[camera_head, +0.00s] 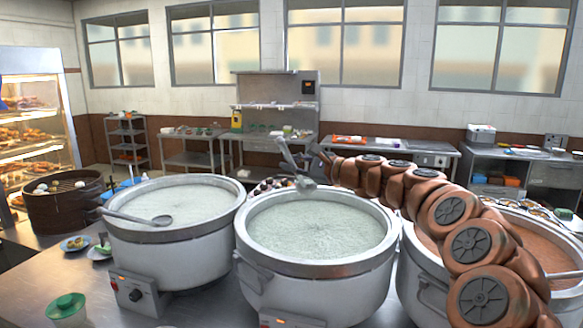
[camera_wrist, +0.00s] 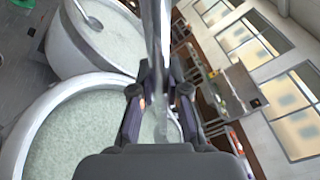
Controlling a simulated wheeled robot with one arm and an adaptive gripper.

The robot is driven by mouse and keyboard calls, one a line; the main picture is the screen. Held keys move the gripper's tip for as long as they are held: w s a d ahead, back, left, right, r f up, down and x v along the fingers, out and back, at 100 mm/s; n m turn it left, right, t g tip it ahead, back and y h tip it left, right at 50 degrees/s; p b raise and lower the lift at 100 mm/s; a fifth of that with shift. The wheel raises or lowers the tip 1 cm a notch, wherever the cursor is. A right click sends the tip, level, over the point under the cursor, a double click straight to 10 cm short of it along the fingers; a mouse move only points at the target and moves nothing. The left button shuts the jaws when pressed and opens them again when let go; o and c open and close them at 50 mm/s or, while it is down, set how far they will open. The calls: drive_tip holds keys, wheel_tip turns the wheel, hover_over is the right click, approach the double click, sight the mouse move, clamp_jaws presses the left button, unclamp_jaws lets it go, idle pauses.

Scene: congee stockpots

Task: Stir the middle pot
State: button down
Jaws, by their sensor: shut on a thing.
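The middle pot (camera_head: 318,268) is a large pale metal pot of greenish-white congee (camera_head: 318,228). Its rim and congee also show at lower left in the wrist view (camera_wrist: 80,140). My gripper (camera_wrist: 160,92) is shut on a long silver utensil (camera_wrist: 157,35), whose shaft runs up between the fingers. In the head view, my gripper (camera_head: 314,163) is at the far rim of the middle pot, with the utensil (camera_head: 289,154) tilted there. The utensil's lower end is partly hidden, and I cannot tell whether it touches the congee.
The left pot (camera_head: 165,250) holds pale congee, with a ladle (camera_head: 140,217) across its rim. The right pot (camera_head: 430,270) holds brownish-orange food and is partly behind my arm.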

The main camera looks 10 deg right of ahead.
drive_tip(key=shift+n+b, duration=0.4)
drive_tip(key=shift+b, duration=0.65)
